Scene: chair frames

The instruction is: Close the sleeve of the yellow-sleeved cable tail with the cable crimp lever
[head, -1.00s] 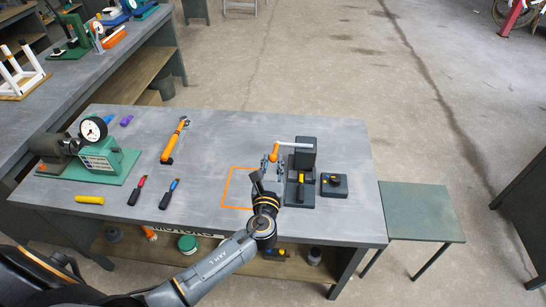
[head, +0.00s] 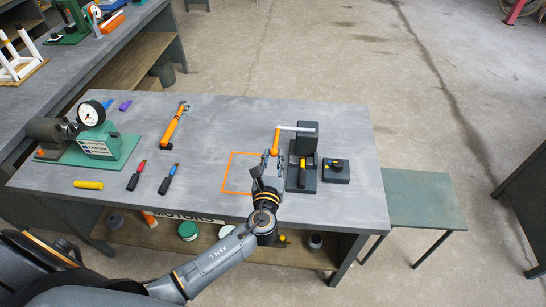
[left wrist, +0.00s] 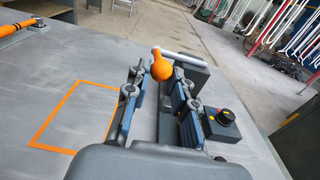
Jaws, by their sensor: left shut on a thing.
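The cable crimp lever (head: 275,142) has an orange grip and a pale bar running right to a dark crimp block (head: 306,132). My left gripper (head: 271,157) is shut on the orange grip, which shows as a round orange end (left wrist: 162,70) between the fingers in the left wrist view. A yellow piece, seemingly the yellow-sleeved cable tail (head: 303,171), lies on the dark base in front of the block. Its sleeve is too small to judge, and my fingers hide most of that area in the left wrist view. My right gripper is not in view.
An orange outlined square (head: 226,172) on the bench is empty. Screwdrivers, an orange tool (head: 173,127) and a green dial gauge stand (head: 110,150) lie further left. A low green table (head: 425,200) adjoins the right.

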